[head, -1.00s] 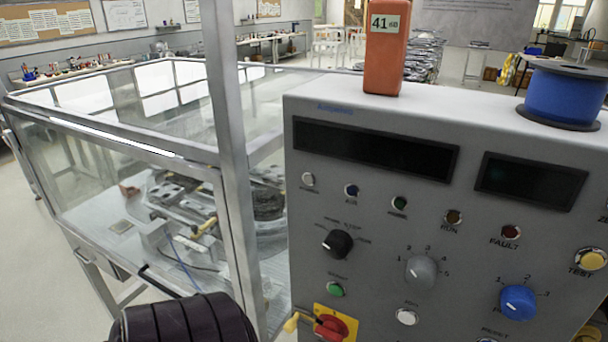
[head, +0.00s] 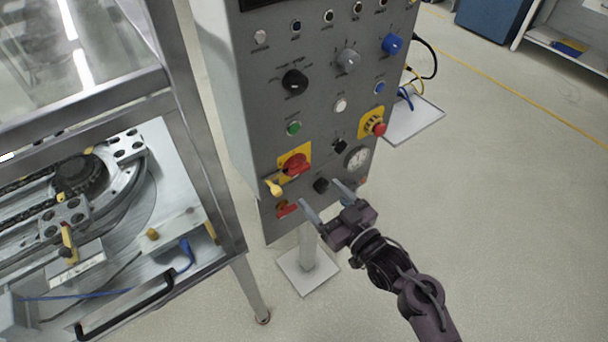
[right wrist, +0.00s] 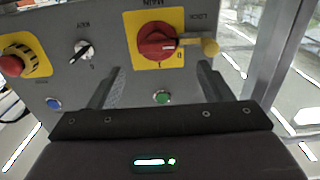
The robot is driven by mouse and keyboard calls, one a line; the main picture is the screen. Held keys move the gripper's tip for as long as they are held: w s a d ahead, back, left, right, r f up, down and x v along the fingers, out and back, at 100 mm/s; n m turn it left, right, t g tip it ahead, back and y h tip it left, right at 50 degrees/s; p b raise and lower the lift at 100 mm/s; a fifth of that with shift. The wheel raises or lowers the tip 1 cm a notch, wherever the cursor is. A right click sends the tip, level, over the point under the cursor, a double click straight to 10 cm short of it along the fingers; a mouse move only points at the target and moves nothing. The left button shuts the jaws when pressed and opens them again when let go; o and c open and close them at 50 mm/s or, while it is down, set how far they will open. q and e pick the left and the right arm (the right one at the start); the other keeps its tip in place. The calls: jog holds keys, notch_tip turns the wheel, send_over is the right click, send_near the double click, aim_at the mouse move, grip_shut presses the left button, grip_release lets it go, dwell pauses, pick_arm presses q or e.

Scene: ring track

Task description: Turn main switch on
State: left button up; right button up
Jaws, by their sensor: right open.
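The main switch (head: 295,163) is a red rotary knob on a yellow plate, low on the grey control panel (head: 225,110). In the right wrist view the switch (right wrist: 157,40) appears upside down under the label MAIN. A yellow knobbed piece (right wrist: 210,46) sits beside it near the label LOCK, joined by a thin rod; it also shows in the head view (head: 274,187). My right gripper (head: 320,195) is open and empty, in front of the panel just below the switch. Its fingers appear apart from the switch. My left gripper is out of view.
A metal-framed machine enclosure (head: 200,150) stands left of the panel. The floor to the right is mostly clear.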

aim_at(302, 172)
jog(key=x, duration=0.3)
jog(key=p+x, duration=0.1)
jog(key=x, duration=0.2)
jog(key=shift+w+d, duration=0.1)
jog(key=shift+w, duration=0.25)
jog(key=shift+w+a+p, duration=0.2)
jog(key=shift+a+p, duration=0.05)
jog(key=shift+p, duration=0.05)
jog(key=shift+w+a+f, duration=0.1)
jog(key=shift+w, duration=0.05)
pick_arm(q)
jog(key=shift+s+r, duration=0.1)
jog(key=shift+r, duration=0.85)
pick_arm(e)
jog(key=c, duration=1)
